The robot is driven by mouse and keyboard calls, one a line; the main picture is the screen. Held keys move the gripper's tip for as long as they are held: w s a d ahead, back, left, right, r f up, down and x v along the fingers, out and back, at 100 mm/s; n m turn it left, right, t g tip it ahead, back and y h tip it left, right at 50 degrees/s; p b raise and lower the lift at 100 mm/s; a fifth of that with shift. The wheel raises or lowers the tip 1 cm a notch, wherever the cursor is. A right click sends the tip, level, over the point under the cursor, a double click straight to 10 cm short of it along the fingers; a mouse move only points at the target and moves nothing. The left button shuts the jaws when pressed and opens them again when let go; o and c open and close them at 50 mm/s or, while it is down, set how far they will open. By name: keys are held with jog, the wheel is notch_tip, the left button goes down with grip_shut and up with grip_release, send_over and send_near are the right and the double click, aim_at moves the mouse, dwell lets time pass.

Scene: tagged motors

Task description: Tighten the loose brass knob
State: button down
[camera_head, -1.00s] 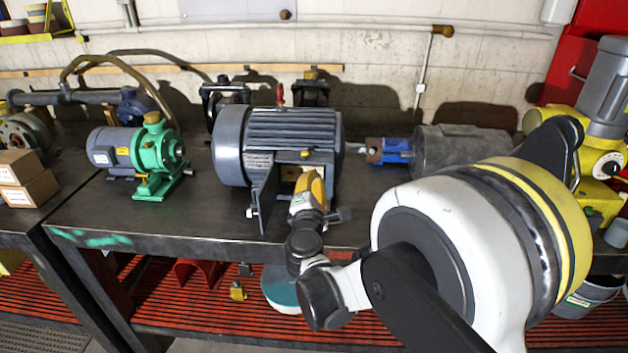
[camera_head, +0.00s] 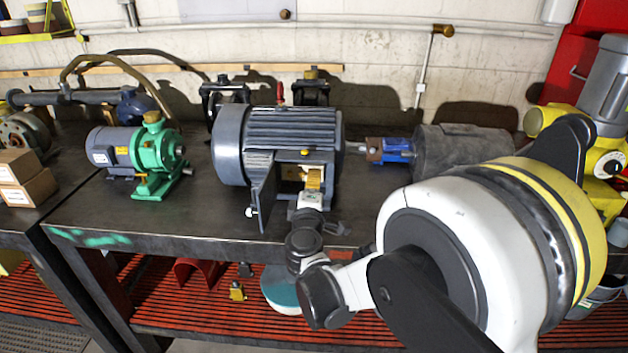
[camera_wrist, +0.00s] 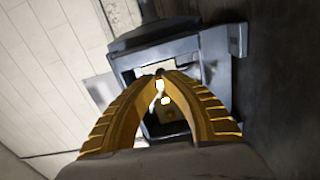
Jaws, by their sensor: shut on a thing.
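The large grey motor (camera_head: 292,128) stands on the dark workbench with an open box on its front side. My gripper (camera_head: 313,172) is at that box in the head view. In the wrist view my gripper (camera_wrist: 161,76) has its two ribbed yellow fingers converging at the box opening. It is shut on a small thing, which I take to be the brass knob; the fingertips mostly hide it. How far the knob is screwed in cannot be seen.
A green pump with a grey motor (camera_head: 155,158) stands to the left. A blue coupling (camera_head: 398,149) and another grey motor (camera_head: 462,148) are to the right. Cardboard boxes (camera_head: 22,180) sit at far left. A plate (camera_head: 263,188) juts out beside the box. Bare bench lies left of the motor.

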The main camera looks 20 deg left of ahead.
jog(key=shift+m, duration=2)
jog(key=c, duration=1.7)
grip_release()
jog(key=v, duration=1.2)
jog(key=shift+s+f, duration=0.1)
